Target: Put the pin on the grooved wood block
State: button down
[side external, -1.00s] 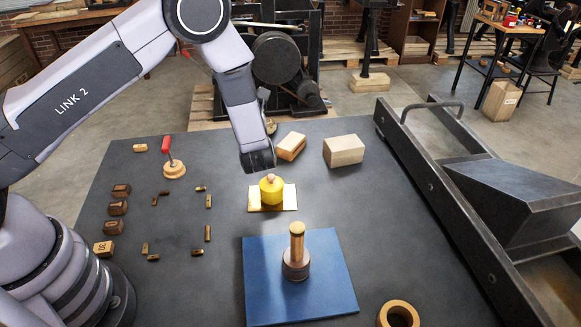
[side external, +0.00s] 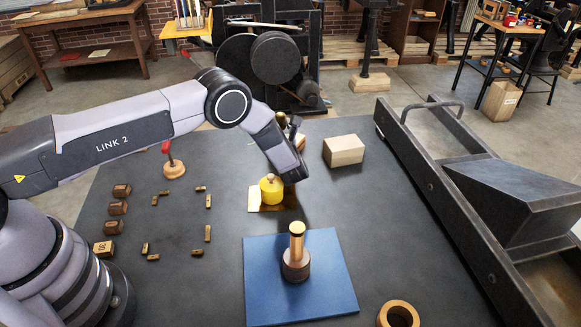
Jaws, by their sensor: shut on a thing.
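My gripper (side external: 291,127) is at the back of the dark table, partly hidden behind my wrist. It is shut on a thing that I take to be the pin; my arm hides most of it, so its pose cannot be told. A small wooden block (side external: 300,143) shows only in part just right of the gripper. A larger pale wood block (side external: 344,151) sits to its right. I cannot make out a groove on either, nor whether the gripper touches the smaller one.
A yellow knobbed weight (side external: 271,189) on a brass plate (side external: 258,204) stands below my wrist. A blue mat (side external: 335,300) bears a brass post on a round base (side external: 296,262). Small stamps lie at left. A wooden ring (side external: 398,314) and a black metal frame (side external: 470,230) are at right.

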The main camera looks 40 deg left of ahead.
jog(key=shift+f, duration=0.15)
jog(key=c, duration=0.8)
grip_release()
jog(key=shift+o, duration=0.2)
